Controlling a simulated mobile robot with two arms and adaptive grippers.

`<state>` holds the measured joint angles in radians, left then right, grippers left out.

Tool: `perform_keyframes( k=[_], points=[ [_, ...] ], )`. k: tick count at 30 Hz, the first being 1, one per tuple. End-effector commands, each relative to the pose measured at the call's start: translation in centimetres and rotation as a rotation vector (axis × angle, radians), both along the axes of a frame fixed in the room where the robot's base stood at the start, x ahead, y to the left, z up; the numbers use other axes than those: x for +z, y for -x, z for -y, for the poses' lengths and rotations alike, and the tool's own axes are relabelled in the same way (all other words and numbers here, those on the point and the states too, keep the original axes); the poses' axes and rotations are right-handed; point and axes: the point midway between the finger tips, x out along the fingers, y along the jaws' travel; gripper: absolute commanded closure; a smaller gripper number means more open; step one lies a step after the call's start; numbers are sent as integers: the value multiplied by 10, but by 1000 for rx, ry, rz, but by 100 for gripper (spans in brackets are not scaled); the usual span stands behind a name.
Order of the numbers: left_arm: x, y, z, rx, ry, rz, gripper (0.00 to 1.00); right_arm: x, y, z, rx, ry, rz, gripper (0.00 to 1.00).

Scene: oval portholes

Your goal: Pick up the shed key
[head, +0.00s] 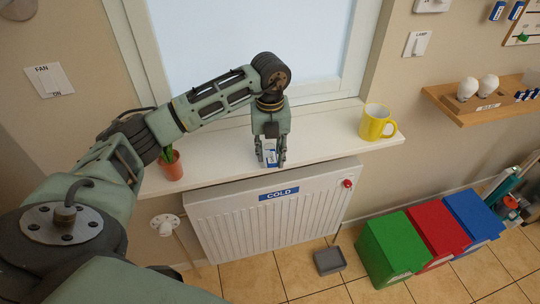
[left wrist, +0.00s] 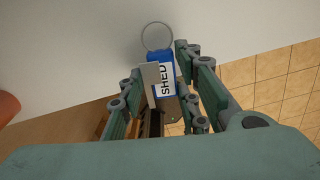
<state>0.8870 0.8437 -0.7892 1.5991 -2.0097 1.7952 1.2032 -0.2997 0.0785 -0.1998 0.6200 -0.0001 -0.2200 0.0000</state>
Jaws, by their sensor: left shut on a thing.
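The shed key (left wrist: 166,78) has a blue tag with a white label reading SHED and a metal ring, seen in the left wrist view. My left gripper (left wrist: 160,88) is shut on it, with the tag between the fingers and the ring sticking out beyond them. In the head view, my left gripper (head: 270,160) points down at the front edge of the white windowsill (head: 215,158), above the radiator. The key (head: 270,152) shows there as a small blue and white patch between the fingers. I cannot tell whether it touches the sill. My right gripper is not in view.
A yellow mug (head: 376,122) stands on the sill to the right, a potted plant (head: 171,166) to the left. A radiator (head: 290,213) labelled COLD is below. Green (head: 390,250), red (head: 438,230) and blue (head: 474,216) bins and a grey tray (head: 329,260) are on the floor.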

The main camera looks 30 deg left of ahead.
Motion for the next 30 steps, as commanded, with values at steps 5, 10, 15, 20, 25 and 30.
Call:
perform_keyframes(
  k=[5,10,15,20,25,30],
  points=[
    [26,-2,0,-1,-1,7,91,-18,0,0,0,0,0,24],
    [48,-7,36,-7,4,7,91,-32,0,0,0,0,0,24],
    [72,-12,70,-6,0,4,91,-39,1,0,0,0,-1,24],
    [87,-16,93,-3,0,4,91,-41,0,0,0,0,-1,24],
    [96,-18,109,-1,0,1,91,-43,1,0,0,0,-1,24],
    [100,-18,115,-1,0,0,91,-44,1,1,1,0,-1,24]
  ],
)
